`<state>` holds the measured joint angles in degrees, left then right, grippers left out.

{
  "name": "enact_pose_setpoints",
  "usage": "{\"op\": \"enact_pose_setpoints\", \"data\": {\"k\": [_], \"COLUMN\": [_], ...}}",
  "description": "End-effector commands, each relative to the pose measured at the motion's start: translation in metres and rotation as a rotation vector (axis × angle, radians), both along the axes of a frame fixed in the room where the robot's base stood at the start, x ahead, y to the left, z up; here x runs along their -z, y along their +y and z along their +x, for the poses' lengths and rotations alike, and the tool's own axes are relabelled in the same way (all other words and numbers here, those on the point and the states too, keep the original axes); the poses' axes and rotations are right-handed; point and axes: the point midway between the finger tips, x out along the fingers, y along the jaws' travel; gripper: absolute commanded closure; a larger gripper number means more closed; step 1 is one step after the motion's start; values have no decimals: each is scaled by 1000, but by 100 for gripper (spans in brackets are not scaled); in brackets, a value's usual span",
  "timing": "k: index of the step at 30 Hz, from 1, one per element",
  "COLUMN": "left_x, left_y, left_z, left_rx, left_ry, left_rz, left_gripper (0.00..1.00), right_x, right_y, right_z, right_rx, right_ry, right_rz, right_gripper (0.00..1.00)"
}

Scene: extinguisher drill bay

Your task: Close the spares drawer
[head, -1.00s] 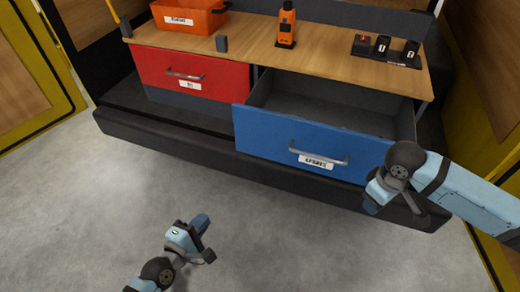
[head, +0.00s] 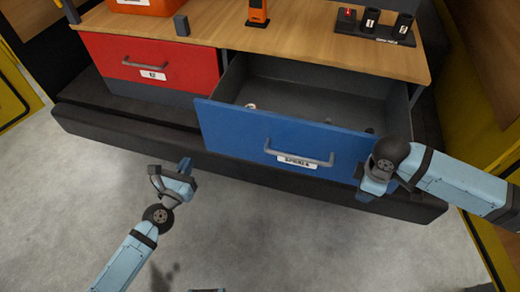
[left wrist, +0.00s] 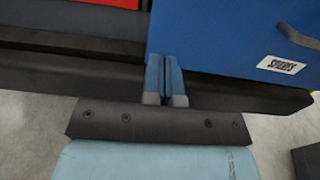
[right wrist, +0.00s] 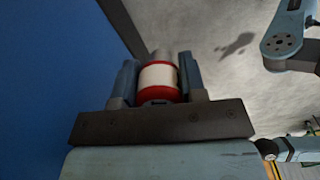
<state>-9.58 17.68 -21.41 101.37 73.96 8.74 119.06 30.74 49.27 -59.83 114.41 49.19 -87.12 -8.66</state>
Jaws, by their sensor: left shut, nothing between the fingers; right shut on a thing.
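The spares drawer (head: 225,128) is blue, with a grey bar handle (head: 300,158) and a white label, and stands pulled out. Its front also shows in the left wrist view (left wrist: 215,35) and the right wrist view (right wrist: 50,90). My left gripper (head: 187,165) is shut and empty, low beside the drawer front's left end; its fingers (left wrist: 166,80) overlap the front's lower left edge in the left wrist view, contact unclear. My right gripper (head: 370,190) is at the front's right end, shut on a red-and-white cylinder (right wrist: 158,80). The head view hides that cylinder.
A red drawer (head: 140,62) is shut at the left. The wooden top (head: 310,42) bears an orange device (head: 258,12) and a black holder (head: 375,28). A small item (head: 250,106) lies in the open drawer. A dark ledge (head: 120,128) runs below; the floor in front is mostly clear.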

Motion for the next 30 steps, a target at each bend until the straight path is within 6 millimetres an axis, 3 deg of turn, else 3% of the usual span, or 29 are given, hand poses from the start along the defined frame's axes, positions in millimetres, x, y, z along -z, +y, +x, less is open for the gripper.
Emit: {"op": "enact_pose_setpoints", "data": {"k": [9,15,30], "left_x": [-2,-1,0], "left_y": [-20,-26,-29], "left_z": [67,92,101], "left_rx": [1,0,0], "left_ry": [-2,-1,-1], "left_rz": [1,2,2], "left_gripper": [100,100,100], "right_x": [-7,-8,-8], "right_y": [0,0,0], "right_z": [0,0,0], "right_rx": [1,1,1], "right_ry": [0,0,0], "right_rz": [0,0,0], "right_gripper": [86,86,86]}}
